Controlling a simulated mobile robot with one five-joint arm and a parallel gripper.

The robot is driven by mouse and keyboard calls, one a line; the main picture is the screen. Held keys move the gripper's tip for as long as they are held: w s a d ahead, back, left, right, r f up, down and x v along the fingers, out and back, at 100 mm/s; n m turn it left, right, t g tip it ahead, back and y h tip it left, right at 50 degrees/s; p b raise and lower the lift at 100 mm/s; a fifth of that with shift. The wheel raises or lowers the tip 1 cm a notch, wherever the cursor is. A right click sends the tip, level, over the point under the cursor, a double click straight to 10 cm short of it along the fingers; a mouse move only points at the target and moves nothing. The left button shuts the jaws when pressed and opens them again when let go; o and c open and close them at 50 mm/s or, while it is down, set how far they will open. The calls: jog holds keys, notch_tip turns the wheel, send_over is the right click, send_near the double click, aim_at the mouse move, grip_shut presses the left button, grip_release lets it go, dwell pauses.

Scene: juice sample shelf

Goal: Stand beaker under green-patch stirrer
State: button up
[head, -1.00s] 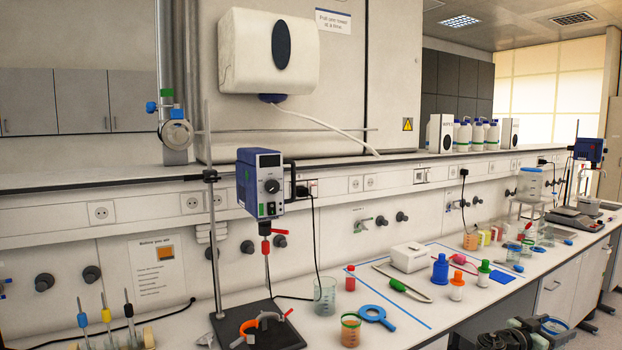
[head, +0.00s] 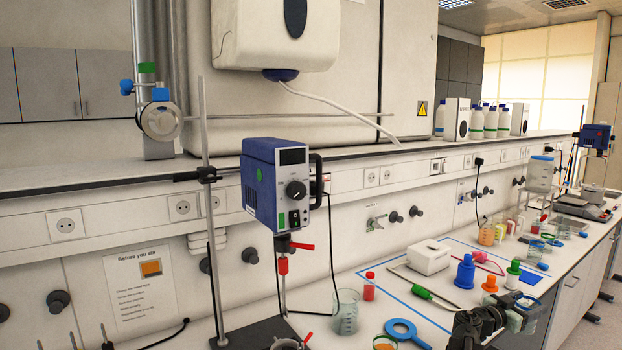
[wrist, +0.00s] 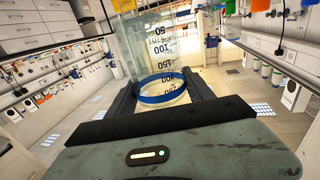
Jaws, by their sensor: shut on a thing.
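The green-patch stirrer (head: 275,185) is a blue box with a dial and a green dot, clamped on an upright rod at centre left in the head view. Its red chuck (head: 283,266) and thin shaft hang down over the black base plate (head: 240,338). My gripper (wrist: 161,92) is shut on a clear beaker (wrist: 158,60) with a blue band and dark volume marks, between the fingers in the wrist view. In the head view my gripper (head: 495,322) is at lower right, over the bench front, well right of the stirrer; the beaker is partly hidden there.
A second clear beaker (head: 345,312) stands right of the base plate. Another blue stirrer (head: 594,140) is at far right.

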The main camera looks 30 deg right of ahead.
jog(key=shift+w+r+p, duration=0.1)
jog(key=shift+r+p, duration=0.2)
jog(key=shift+r, duration=0.05)
notch_tip(320, 180, up, 13)
jog(key=p, duration=1.2)
jog(key=shift+f+p, duration=0.15)
jog(key=shift+p, duration=0.25)
jog(key=shift+s, duration=0.2)
